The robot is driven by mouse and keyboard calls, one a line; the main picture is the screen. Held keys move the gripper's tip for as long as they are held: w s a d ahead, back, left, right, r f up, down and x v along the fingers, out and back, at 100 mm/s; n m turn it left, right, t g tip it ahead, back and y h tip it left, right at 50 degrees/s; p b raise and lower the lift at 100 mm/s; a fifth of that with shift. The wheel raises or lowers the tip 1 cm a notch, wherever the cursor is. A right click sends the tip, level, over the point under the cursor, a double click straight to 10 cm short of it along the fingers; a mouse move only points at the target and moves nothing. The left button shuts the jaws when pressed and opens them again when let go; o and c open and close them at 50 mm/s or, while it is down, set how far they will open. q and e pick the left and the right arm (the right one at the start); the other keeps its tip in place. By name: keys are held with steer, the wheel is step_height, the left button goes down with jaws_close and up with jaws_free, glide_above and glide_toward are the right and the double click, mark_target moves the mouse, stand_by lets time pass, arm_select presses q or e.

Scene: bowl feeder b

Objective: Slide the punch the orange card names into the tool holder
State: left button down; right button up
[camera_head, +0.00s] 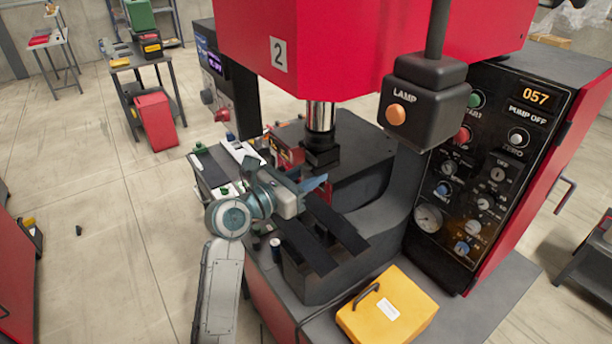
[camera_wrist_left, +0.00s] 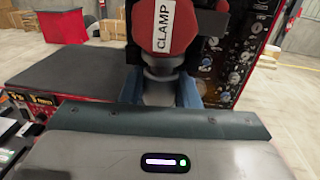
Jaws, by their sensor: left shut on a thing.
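My left gripper (camera_head: 318,184) reaches in beside the press, just below and in front of the dark tool holder (camera_head: 320,152) under the chrome ram (camera_head: 321,116). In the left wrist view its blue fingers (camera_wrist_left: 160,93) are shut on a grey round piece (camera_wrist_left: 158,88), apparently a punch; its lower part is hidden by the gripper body. A red knob marked CLAMP (camera_wrist_left: 168,28) stands right behind and above the held piece. I cannot tell whether the piece touches the holder. I cannot make out an orange card. My right gripper is not in view.
A rack with green-topped pieces and white labels (camera_head: 215,165) lies left of the press. Dark rails (camera_head: 335,225) run in front of it. A yellow case (camera_head: 388,308) sits front right. A LAMP box (camera_head: 425,100) hangs beside the control panel (camera_head: 480,150).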

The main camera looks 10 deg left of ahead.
arm_select(q)
steer(key=shift+x, duration=1.15)
steer(key=c, duration=1)
jaws_free()
steer(key=shift+d, duration=0.1)
steer(key=shift+s, duration=0.1)
steer(key=shift+s+a+f, duration=0.15)
steer(key=shift+s+a, duration=0.05)
steer(key=shift+a, duration=0.05)
steer(key=shift+b+v, duration=1.95)
steer(key=shift+v, duration=3.1)
steer(key=shift+r, duration=0.2)
